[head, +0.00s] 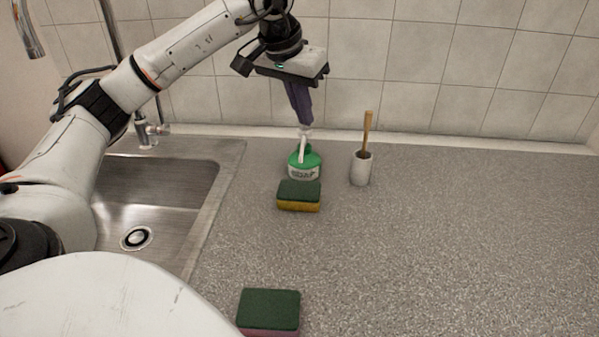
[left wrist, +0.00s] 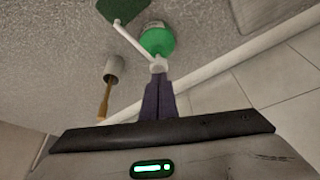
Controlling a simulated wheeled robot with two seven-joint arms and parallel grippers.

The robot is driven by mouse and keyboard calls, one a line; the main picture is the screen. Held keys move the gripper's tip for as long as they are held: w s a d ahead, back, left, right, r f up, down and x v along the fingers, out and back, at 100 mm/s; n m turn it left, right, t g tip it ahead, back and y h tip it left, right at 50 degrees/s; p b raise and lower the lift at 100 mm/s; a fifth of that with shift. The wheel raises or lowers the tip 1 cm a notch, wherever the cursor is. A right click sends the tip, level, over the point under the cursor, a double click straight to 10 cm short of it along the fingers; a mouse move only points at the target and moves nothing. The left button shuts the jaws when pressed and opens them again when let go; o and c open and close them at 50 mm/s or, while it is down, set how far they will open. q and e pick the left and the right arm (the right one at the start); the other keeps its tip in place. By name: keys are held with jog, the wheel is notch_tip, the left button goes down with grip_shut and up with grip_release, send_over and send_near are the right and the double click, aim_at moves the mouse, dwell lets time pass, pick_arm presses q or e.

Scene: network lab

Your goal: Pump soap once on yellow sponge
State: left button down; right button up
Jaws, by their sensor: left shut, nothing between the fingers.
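A soap dispenser (head: 304,163) with a green body and a white pump stands on the counter near the back wall. The yellow sponge (head: 299,204), with a dark green top, lies just in front of it, under the spout side. My left gripper (head: 304,123) is shut and points down, its fingertips at the top of the white pump head. In the left wrist view the dispenser (left wrist: 158,38) shows with its long spout reaching toward the sponge's green top (left wrist: 122,9). I cannot tell whether the pump is pressed down. My right gripper is not in view.
A second sponge (head: 269,310), green on pink, lies at the front of the counter. A white cup with a wooden-handled brush (head: 361,168) stands right of the dispenser. A steel sink (head: 165,185) with a faucet is at left. The counter at right is clear.

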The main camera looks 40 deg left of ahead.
pick_arm(q)
jog(key=shift+s+f+b, duration=0.1)
jog(key=shift+f+b, duration=0.5)
jog(key=shift+f, duration=0.55)
jog(key=shift+r, duration=0.15)
jog(key=shift+r+p, duration=1.05)
jog(key=shift+p, duration=0.25)
notch_tip(320, 180, up, 4)
jog(key=p, duration=0.4)
jog(key=shift+r, duration=0.15)
jog(key=shift+r+p, duration=0.45)
jog(key=shift+r, duration=0.45)
